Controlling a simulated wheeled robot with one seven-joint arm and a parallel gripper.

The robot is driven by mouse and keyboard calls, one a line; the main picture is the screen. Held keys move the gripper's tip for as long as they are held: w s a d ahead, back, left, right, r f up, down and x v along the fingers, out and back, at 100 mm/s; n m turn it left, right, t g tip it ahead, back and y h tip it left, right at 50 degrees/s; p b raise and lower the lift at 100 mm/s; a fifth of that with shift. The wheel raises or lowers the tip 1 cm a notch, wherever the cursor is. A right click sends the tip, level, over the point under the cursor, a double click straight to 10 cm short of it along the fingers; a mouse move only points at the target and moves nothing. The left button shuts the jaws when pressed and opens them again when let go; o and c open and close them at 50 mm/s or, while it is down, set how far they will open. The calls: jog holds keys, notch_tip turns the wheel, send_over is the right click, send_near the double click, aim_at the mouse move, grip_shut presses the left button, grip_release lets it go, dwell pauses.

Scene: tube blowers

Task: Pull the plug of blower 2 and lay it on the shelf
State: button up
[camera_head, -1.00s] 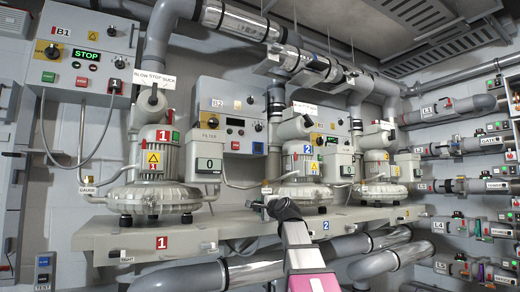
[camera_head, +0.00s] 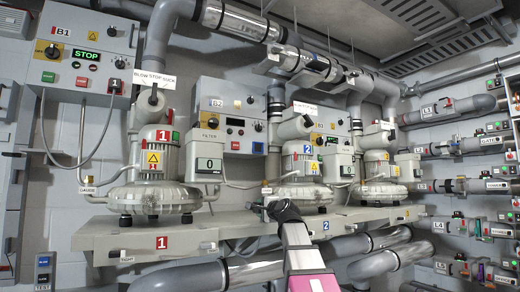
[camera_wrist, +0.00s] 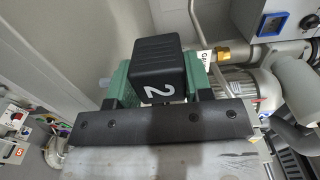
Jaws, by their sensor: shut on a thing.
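In the wrist view, a black plug (camera_wrist: 157,58) with a white 2 on it sits between the green fingers of my gripper (camera_wrist: 155,88). My gripper is shut on it. In the head view, my dark wrist (camera_head: 284,210) is in front of the ledge, left of and below blower 2 (camera_head: 304,180). The plug cannot be made out there. Blower 2 is a pale ribbed motor with a blue 2 tag. It stands on a long grey shelf (camera_head: 190,238) at the wall.
Blower 1 (camera_head: 157,180) and a third blower (camera_head: 377,170) stand on the same shelf. Thick grey and chrome pipes (camera_head: 225,272) run below it. Valve pipes (camera_head: 465,147) line the right wall. In the wrist view, a brass fitting and hose (camera_wrist: 205,55) are close to the plug.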

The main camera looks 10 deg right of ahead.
jog(key=shift+f, duration=1.2)
dwell(0.6)
jog(key=shift+r, duration=0.1)
jog(key=shift+r, duration=2.45)
jog(key=n, duration=1.8)
